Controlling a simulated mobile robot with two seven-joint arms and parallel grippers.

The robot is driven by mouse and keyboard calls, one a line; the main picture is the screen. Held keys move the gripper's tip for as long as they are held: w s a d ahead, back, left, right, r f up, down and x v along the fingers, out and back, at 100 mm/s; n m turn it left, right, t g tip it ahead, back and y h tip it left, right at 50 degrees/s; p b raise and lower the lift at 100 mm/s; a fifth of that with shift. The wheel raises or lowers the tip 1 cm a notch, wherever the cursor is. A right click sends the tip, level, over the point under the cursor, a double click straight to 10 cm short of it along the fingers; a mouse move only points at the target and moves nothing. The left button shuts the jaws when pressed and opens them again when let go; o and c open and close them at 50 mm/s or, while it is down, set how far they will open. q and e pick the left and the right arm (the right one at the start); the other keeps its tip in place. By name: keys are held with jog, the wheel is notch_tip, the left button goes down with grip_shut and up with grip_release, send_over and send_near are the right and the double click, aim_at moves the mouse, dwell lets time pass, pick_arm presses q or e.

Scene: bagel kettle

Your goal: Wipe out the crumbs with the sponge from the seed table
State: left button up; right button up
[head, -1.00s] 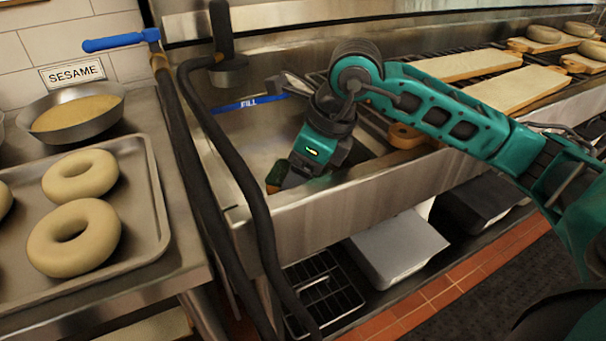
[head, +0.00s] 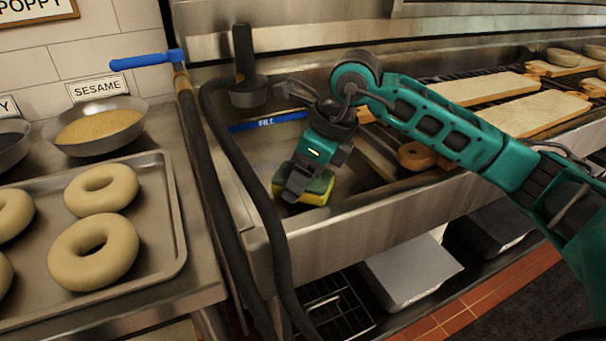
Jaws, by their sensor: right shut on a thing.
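My right gripper (head: 296,192) is shut on a yellow and green sponge (head: 318,190). The seed table (head: 205,290) is at the left, a metal counter. On it are a metal tray (head: 172,245) with bagels and a bowl of sesame seeds (head: 98,127). I cannot make out crumbs on the visible part of the table. My left gripper is not in view.
A black hose with a blue handle (head: 140,61) stands between the seed table and the basin. Bagel boards (head: 535,112) lie on the grill at the right. Metal bins (head: 410,270) sit below.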

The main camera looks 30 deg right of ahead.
jog(key=shift+r+p, duration=1.75)
jog(key=shift+r, duration=1)
jog(key=shift+f, duration=0.1)
jog(key=shift+r+p, duration=0.95)
jog(key=shift+r, duration=0.55)
